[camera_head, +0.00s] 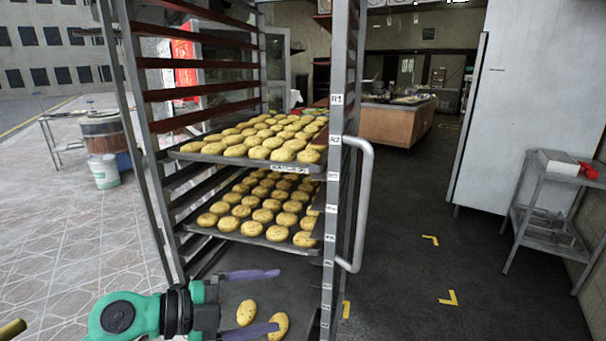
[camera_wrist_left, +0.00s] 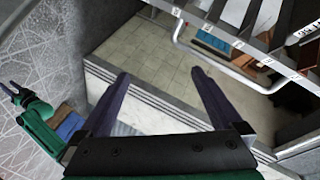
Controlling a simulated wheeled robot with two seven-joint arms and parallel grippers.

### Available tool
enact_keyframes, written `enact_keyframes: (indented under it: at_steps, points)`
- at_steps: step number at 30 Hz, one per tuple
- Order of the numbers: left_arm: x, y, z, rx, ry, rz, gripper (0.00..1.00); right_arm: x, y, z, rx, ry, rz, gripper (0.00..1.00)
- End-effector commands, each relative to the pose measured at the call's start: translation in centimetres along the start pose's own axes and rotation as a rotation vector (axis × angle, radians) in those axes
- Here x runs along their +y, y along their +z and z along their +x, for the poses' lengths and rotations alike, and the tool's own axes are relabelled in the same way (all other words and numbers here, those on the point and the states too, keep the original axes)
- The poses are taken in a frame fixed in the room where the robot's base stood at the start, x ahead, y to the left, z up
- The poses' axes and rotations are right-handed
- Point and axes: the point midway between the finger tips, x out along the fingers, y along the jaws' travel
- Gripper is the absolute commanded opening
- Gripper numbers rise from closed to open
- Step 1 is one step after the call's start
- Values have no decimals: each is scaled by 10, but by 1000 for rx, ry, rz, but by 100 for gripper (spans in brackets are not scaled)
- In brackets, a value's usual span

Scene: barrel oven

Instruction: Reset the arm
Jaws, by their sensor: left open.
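My left gripper (camera_head: 278,299) reaches in from the lower left in the head view, in front of the rack's lower part. Its two purple fingers are spread apart with nothing between them that I can see held. In the left wrist view the same fingers (camera_wrist_left: 158,73) stand apart over a tiled floor. Another green gripper with dark fingers (camera_wrist_left: 18,95) shows at the left edge of the wrist view; it seems to be my right one, too small to tell its jaw state. The head view does not show it clearly.
A tall metal rack (camera_head: 342,190) with a side handle (camera_head: 368,200) holds trays of round yellow-brown pastries (camera_head: 262,215). Two pastries (camera_head: 246,312) lie lower, close to my left fingers. A metal side table (camera_head: 545,215) stands at the right. The dark floor between is clear.

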Motion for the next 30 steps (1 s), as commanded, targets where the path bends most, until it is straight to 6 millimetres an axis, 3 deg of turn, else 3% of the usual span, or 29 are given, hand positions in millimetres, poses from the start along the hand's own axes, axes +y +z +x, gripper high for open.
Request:
enact_keyframes:
  at_steps: [2, 4, 6, 8, 9, 11, 12, 15, 18, 21, 28, 30]
  points:
    - [-46, -15, -4, 46, -319, -68, 100, 0, 1, 0, -2, 0, 0, 40]
    - [-82, -3, -27, -4, -602, -177, 100, 0, 0, 0, -1, 0, 0, 40]
    - [-96, 31, -59, -132, -832, -331, 100, 0, 0, 0, -1, 0, 0, 40]
    - [-84, 70, -87, -293, -968, -495, 100, 0, 0, 0, 0, 0, 0, 40]
    - [-64, 97, -103, -419, -1021, -616, 100, 0, 0, 0, 0, 0, 0, 40]
    - [-21, 130, -121, -608, -1040, -795, 100, 0, 0, 0, 0, 0, 0, 40]
    - [12, 145, -128, -723, -1018, -905, 100, 0, -1, 0, 1, 0, 0, 40]
    - [89, 159, -136, -949, -897, -1127, 100, 0, -2, 0, 2, 0, 0, 40]
    - [152, 154, -137, -1097, -739, -1290, 100, 0, -2, 0, 3, 0, 0, 40]
    - [201, 138, -135, -1194, -575, -1411, 100, 0, -3, 0, 4, 0, 0, 40]
    - [285, 83, -130, -1302, -184, -1614, 100, 0, -3, 0, 5, 0, 0, 40]
    - [301, 97, -122, -1316, -164, -1616, 100, 0, -4, -4, 6, 0, 0, 40]
